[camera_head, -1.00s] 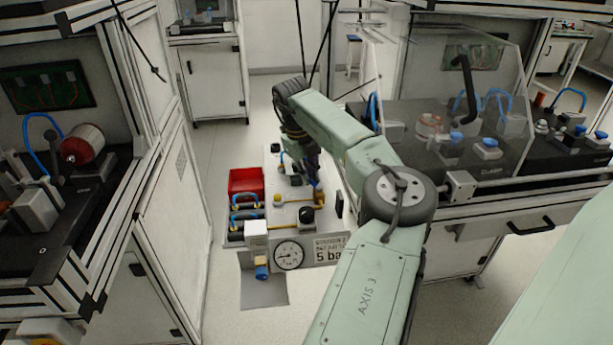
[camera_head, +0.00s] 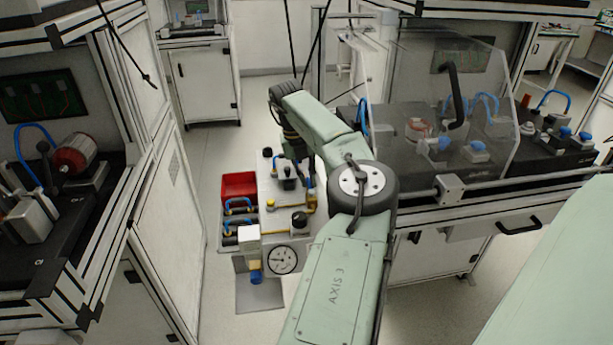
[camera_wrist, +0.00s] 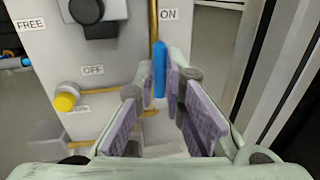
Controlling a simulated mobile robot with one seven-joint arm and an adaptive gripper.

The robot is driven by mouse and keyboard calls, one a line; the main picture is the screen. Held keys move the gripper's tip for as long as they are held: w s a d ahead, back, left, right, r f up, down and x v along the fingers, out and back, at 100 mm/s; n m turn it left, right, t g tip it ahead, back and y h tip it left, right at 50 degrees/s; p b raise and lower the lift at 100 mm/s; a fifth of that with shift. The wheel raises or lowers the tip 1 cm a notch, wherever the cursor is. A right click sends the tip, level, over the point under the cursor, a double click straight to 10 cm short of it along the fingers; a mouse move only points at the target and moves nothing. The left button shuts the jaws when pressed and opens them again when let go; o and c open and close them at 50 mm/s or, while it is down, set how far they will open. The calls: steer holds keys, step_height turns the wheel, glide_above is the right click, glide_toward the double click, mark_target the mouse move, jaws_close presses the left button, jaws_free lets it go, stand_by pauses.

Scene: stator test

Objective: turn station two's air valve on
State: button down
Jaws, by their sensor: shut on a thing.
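The air valve's blue lever (camera_wrist: 160,70) stands upright in the wrist view, over a vertical brass pipe (camera_wrist: 153,22). My gripper (camera_wrist: 161,82), with purple pads, is shut on the lever, one finger on each side. An ON label (camera_wrist: 169,14) is just above and right of the lever, and an OFF label (camera_wrist: 93,70) is to its left. In the head view the station's white panel (camera_head: 275,222) is low in the middle, with brass piping (camera_head: 312,197) at its right. My wrist and arm partly cover that side, so the lever's grip is unclear there.
A yellow knob (camera_wrist: 65,102) and a black knob (camera_wrist: 87,12) are left of the lever. A round gauge (camera_head: 283,260) fronts the panel. A red bin (camera_head: 239,186) stands at its left. Benches flank the station, the right one with a clear guard (camera_head: 480,95).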

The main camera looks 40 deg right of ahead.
steer(key=shift+s, duration=0.1)
steer(key=c, duration=1.7)
jaws_free()
steer(key=shift+o, duration=0.2)
step_height(320, 180, up, 12)
steer(key=w+a, duration=0.1)
steer(key=a, duration=0.1)
steer(key=shift+w, duration=0.2)
steer(key=shift+f, duration=0.1)
